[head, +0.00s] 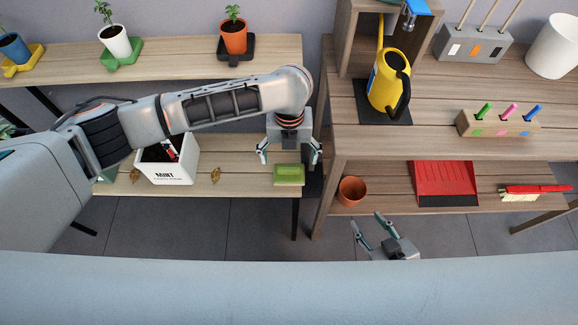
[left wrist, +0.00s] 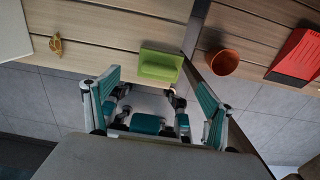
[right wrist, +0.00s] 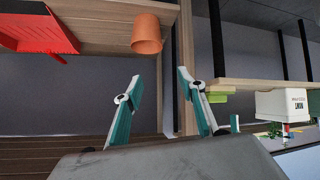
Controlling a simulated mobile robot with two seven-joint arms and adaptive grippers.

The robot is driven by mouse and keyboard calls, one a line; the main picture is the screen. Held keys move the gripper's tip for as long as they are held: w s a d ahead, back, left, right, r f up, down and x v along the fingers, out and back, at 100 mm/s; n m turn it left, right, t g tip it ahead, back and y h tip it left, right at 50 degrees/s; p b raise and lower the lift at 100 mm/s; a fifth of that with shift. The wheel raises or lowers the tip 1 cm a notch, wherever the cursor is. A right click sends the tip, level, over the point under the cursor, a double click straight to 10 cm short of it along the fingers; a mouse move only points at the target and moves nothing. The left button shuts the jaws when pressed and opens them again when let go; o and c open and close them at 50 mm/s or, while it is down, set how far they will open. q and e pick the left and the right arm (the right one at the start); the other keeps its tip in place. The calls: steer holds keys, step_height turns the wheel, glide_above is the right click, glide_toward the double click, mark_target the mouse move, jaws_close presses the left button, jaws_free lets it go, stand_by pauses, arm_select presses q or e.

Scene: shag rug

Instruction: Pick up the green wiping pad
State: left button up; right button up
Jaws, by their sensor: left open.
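The green wiping pad (head: 288,175) lies on the lower wooden shelf at its right front end. It also shows in the left wrist view (left wrist: 160,65), beyond the fingertips and between them. My left gripper (head: 290,155) is open and empty, pointing down above the pad and apart from it. In the right wrist view the pad (right wrist: 216,98) is a thin green edge on the shelf. My right gripper (head: 368,226) has its fingers spread and is empty, in front of the right bench, low in the head view.
A white MINT box (head: 167,168) and dry leaves (head: 215,175) lie left of the pad. Right of it stand a terracotta pot (head: 351,190), a red dustpan (head: 444,182) and a brush (head: 535,192). A bench leg (head: 325,200) stands between pad and pot.

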mark_target(289, 168)
arm_select(q)
steer(key=shift+s+f, duration=0.2)
steer(key=shift+f, duration=0.8)
step_height(289, 168, down, 4)
steer(key=shift+f+b, duration=0.25)
steer(key=shift+b, duration=0.85)
steer(key=shift+f, duration=0.15)
steer(key=shift+w, duration=0.1)
steer(key=c, duration=1)
steer(key=shift+c, duration=1.4)
arm_select(e)
steer(key=shift+w+f, duration=0.15)
steer(key=shift+f, duration=0.4)
